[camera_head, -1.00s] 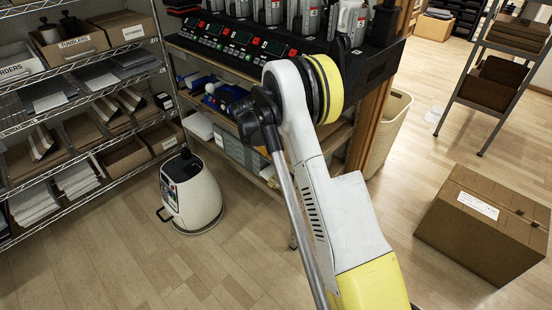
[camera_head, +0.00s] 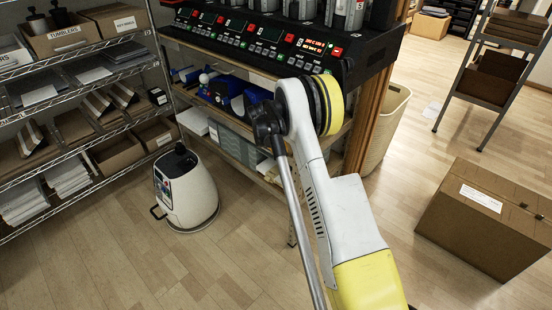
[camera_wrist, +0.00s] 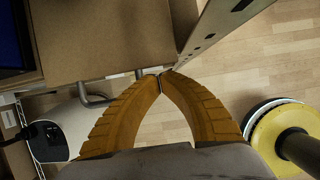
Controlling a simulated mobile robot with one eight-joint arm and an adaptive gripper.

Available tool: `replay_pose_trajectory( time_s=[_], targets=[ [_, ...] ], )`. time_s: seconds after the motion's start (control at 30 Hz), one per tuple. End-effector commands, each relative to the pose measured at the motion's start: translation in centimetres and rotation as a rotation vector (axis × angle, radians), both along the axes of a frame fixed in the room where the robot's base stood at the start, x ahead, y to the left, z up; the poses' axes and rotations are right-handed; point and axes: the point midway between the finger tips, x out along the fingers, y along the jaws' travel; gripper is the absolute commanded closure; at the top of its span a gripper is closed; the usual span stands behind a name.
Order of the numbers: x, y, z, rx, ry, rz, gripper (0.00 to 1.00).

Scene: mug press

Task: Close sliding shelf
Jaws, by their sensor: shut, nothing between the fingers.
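A wooden shelf board (camera_wrist: 105,40) fills the upper left of the wrist view, beside an upright perforated metal post (camera_wrist: 215,30). My gripper (camera_wrist: 160,82) shows in the wrist view with its orange fingers shut, tips together and empty. The tips lie by the board's near edge and the post's foot; I cannot tell whether they touch. In the head view, my arm hides the gripper. The shelf unit there holds a black mug press bank (camera_head: 262,37) on top, with blue items (camera_head: 225,88) on a shelf below. I cannot tell which board slides.
A white rounded machine (camera_head: 186,192) with a handle stands on the floor left of the unit. A wire rack (camera_head: 75,90) of boxes is at the left. A cardboard box (camera_head: 485,225) sits at the right, near a pale bin (camera_head: 390,120). Floor between is clear.

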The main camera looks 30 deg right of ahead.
Motion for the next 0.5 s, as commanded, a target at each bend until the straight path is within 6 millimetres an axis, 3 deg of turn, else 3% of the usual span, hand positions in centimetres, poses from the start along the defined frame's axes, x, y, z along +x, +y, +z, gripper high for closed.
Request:
replay_pose_trajectory(
  time_s=[0.33,0.5],
  targets=[
    [0.1,-0.3,0.1,0.000,0.000,-0.001,1.00],
    [0.7,-2.2,0.1,0.000,0.001,-0.003,1.00]
  ],
)
